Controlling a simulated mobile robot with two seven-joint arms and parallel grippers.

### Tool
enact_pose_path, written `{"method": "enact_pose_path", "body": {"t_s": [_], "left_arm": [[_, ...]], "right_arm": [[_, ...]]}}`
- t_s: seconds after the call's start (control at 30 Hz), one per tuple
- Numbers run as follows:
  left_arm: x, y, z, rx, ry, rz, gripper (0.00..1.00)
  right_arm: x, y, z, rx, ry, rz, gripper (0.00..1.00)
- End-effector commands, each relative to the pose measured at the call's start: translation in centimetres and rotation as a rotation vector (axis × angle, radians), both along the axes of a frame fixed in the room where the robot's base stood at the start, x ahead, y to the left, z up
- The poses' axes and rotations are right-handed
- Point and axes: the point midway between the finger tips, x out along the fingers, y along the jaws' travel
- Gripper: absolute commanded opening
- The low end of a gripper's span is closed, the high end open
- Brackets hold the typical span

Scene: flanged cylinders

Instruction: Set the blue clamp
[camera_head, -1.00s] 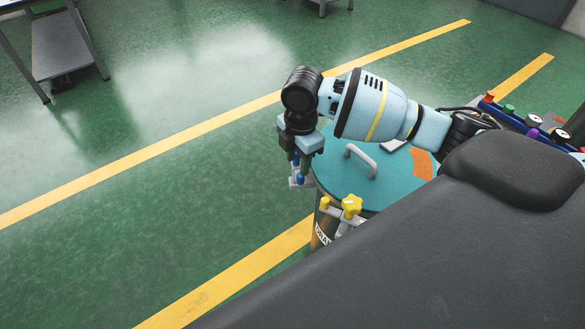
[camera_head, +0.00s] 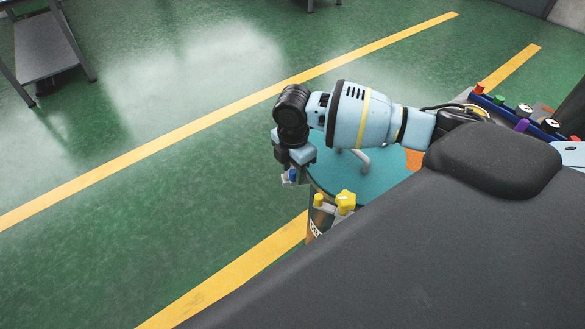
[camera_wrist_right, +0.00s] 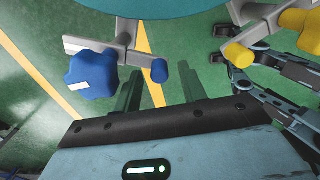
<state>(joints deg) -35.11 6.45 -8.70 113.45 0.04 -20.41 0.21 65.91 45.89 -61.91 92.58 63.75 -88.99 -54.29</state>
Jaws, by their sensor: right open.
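The blue clamp (camera_head: 291,176) sits at the left rim of a drum with a teal lid (camera_head: 375,185). In the right wrist view it shows a blue star knob (camera_wrist_right: 92,73), a metal bracket (camera_wrist_right: 124,42) and a small blue peg (camera_wrist_right: 160,70). My right gripper (camera_head: 292,168) points down over the clamp in the head view. In the wrist view its open fingers (camera_wrist_right: 160,82) stand on either side of the peg, with gaps showing. In the head view the gripper hides part of the clamp. My left gripper does not show.
A yellow clamp (camera_head: 345,200) is on the near side of the drum rim. The lid handle (camera_head: 362,160) stands close behind my right wrist. A blue tray (camera_head: 515,112) with coloured items is at the right.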

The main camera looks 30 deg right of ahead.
Motion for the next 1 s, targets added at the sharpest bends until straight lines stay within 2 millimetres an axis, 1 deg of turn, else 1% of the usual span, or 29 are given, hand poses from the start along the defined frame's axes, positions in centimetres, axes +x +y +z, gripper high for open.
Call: {"method": "enact_pose_path", "body": {"t_s": [0.1, 0.33, 0.6, 0.67, 1.0], "left_arm": [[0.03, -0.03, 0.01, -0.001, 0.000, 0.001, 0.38], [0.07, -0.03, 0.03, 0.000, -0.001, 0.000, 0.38], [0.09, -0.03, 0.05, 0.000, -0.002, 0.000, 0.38], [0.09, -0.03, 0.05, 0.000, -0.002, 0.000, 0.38], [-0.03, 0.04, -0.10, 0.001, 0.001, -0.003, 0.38]], "right_arm": [[-0.01, -0.02, -0.40, -0.001, 0.000, 0.000, 0.41], [0.01, -0.02, -0.39, -0.001, -0.001, 0.000, 0.41], [0.01, -0.02, -0.36, -0.001, -0.001, 0.000, 0.06], [0.01, -0.02, -0.36, -0.001, -0.001, 0.000, 0.00], [0.31, 0.22, -0.41, 0.000, -0.001, -0.005, 0.00]]}}
